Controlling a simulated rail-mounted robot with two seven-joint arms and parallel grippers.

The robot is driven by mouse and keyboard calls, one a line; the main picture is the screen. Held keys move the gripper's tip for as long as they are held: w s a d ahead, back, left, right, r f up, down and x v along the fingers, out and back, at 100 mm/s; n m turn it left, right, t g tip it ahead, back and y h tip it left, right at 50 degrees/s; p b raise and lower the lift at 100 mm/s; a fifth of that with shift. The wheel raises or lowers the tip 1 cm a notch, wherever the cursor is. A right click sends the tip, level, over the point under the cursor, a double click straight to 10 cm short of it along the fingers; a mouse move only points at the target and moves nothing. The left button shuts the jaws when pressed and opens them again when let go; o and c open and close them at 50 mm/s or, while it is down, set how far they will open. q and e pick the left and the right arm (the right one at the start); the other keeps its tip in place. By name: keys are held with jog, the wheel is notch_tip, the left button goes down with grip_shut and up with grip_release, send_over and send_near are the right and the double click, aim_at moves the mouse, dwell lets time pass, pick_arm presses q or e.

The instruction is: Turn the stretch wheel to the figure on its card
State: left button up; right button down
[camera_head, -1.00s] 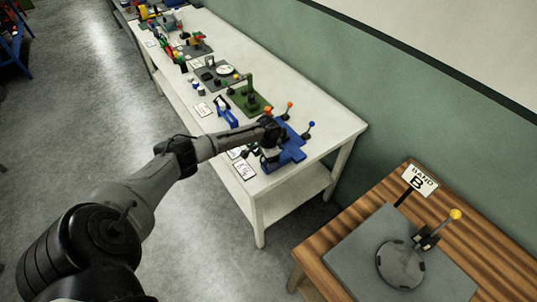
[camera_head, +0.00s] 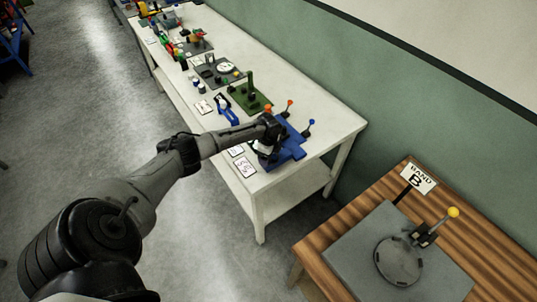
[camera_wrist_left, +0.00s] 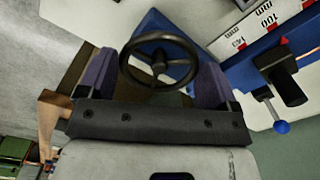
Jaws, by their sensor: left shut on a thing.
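The black stretch wheel (camera_wrist_left: 160,60), with spokes and a hub, sits between the two fingers of my left gripper (camera_wrist_left: 157,70) in the left wrist view. The gripper is shut on its rim. In the head view my left gripper (camera_head: 267,149) is over the blue fixture (camera_head: 290,150) at the near end of the white table and hides the wheel. A white card (camera_head: 244,167) lies beside the fixture; its figure is too small to read. A white scale (camera_wrist_left: 262,22) marked 100, with a red pointer (camera_wrist_left: 284,40), shows at the upper right. My right gripper is not in view.
A green fixture (camera_head: 249,98) and other devices line the white table (camera_head: 335,125) behind. A wooden table (camera_head: 470,245) with a BAND B sign (camera_head: 419,177) stands at the right. Grey floor is clear at left.

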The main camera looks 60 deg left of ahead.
pick_arm(q)
jog(key=shift+r+m, duration=0.1)
jog(key=shift+m, duration=0.3)
dwell(0.3)
jog(key=o, duration=0.7)
jog(key=shift+o, duration=0.2)
notch_tip(320, 180, up, 14)
jog(key=p, duration=0.1)
dwell(0.6)
